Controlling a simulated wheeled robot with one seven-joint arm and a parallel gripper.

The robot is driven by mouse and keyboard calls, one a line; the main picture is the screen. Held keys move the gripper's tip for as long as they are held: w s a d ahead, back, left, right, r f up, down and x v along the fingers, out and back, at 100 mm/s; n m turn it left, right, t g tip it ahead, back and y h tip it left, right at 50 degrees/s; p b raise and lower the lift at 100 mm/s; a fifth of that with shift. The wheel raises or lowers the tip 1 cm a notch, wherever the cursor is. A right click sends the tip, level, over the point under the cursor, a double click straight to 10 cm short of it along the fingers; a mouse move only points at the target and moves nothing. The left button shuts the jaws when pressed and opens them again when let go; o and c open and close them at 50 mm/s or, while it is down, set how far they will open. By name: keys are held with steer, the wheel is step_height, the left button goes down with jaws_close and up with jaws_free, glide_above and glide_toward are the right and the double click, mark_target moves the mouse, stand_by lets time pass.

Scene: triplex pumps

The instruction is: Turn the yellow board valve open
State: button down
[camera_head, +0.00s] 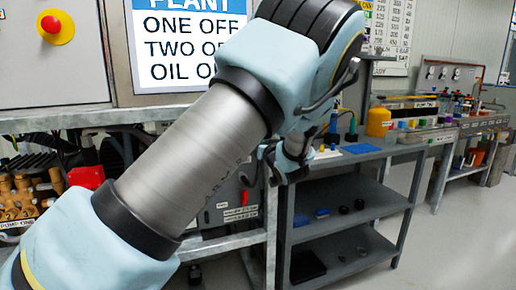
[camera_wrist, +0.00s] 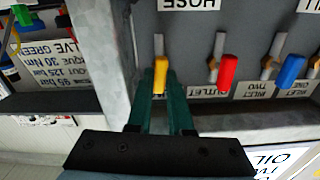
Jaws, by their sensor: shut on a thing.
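The yellow board valve handle (camera_wrist: 161,68) shows in the wrist view at the left of a row of valve handles on a grey board. It hangs on a thin metal lever that runs straight up in the picture. My gripper (camera_wrist: 160,84) has its two green fingers on either side of the yellow handle's end, shut on it. A red handle (camera_wrist: 228,72) and a blue handle (camera_wrist: 291,70) are to its right, apart from the fingers. In the head view my arm hides the yellow handle and my fingertips. The red handle (camera_head: 245,197) shows there beside my wrist.
A grey metal post (camera_wrist: 105,50) stands close left of my fingers. Below the board runs a metal ledge (camera_wrist: 255,122). In the head view a grey shelf bench (camera_head: 345,215) with bottles and tools stands right of my wrist. Open floor lies at the right.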

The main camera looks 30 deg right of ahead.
steer(key=shift+f+n+b, duration=0.1)
steer(key=shift+n+b, duration=0.3)
steer(key=shift+n, duration=0.2)
steer(key=c, duration=0.8)
jaws_free()
steer(key=shift+s, duration=0.1)
steer(key=s, duration=0.3)
steer(key=s+a, duration=0.1)
steer(key=s, duration=0.6)
steer(key=shift+s+a+b, duration=0.15)
steer(key=shift+s+b, duration=0.1)
steer(key=shift+b, duration=0.1)
